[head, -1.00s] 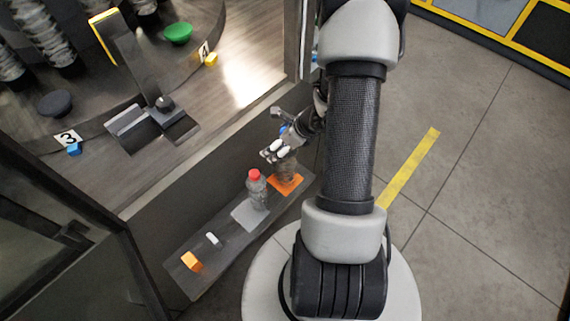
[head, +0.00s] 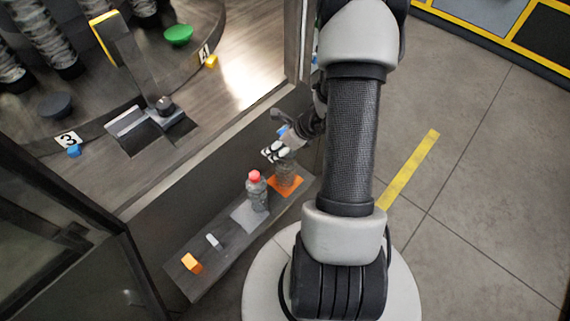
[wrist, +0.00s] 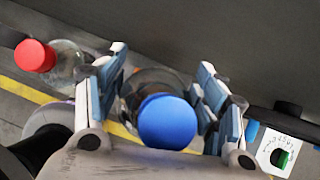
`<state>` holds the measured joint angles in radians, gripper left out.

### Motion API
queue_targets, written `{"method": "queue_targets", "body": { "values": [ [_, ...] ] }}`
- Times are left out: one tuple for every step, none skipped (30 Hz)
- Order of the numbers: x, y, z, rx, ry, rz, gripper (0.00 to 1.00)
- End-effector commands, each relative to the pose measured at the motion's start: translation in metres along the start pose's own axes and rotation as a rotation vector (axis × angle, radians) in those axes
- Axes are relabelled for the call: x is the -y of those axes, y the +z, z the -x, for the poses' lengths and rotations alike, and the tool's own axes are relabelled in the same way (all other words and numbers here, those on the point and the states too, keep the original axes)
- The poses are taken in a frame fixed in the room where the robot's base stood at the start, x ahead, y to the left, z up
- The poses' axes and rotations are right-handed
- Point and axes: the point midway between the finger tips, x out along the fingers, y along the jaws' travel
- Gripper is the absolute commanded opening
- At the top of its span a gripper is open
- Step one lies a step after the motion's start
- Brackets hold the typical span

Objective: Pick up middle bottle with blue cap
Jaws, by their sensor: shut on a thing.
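The clear bottle with a blue cap (wrist: 167,121) is between the two fingers of my gripper (wrist: 160,95) in the wrist view. My gripper is shut on it. In the head view my gripper (head: 277,152) is at the top of this bottle (head: 286,172), hiding most of its upper part. The bottle stands over an orange pad (head: 293,187) on the narrow shelf; whether its base touches the pad is hard to tell. A red-capped bottle (head: 257,192) stands apart on a grey pad, and it also shows in the wrist view (wrist: 36,56).
The narrow grey shelf (head: 215,262) also holds an orange block (head: 191,263) and a small white piece (head: 213,241). A dark machine wall rises along its left side. A round table with a green bowl (head: 178,34) lies beyond. The floor at right is open.

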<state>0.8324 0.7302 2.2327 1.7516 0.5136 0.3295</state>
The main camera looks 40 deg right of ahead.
Motion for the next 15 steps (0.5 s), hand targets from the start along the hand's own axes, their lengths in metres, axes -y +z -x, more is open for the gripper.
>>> {"method": "queue_targets", "body": {
  "values": [
    [0.0, 0.0, 0.0, 0.0, 0.0, 0.0, 0.27],
    [0.0001, 0.0, 0.0, 0.0, 0.0, 0.0, 0.25],
    [0.0001, 0.0, 0.0, 0.0, 0.0, 0.0, 0.23],
    [0.0001, 0.0, 0.0, 0.0, 0.0, 0.0, 0.21],
    [0.0, 0.0, 0.0, 0.0, 0.0, 0.0, 0.19],
    [0.0, 0.0, 0.0, 0.0, 0.0, 0.0, 0.16],
    [0.0, 0.0, 0.0, 0.0, 0.0, 0.0, 0.14],
    [0.0, 0.0, 0.0, 0.0, 0.0, 0.0, 0.12],
    [0.0, 0.0, 0.0, 0.0, 0.0, 0.0, 0.09],
    [0.0, -0.0001, -0.0001, 0.0, 0.0, 0.0, 0.07],
    [0.0, 0.0, -0.0001, 0.0, 0.0, 0.0, 0.05],
    [0.0, 0.0, -0.0001, 0.0, 0.0, 0.0, 0.03],
    [0.0, -0.0001, -0.0001, 0.0, 0.0, 0.0, 0.01],
    [0.0, -0.0001, -0.0001, 0.0, 0.0, 0.0, 0.0],
    [0.0008, 0.0013, 0.0004, 0.003, -0.002, 0.001, 0.0]
  ]
}}
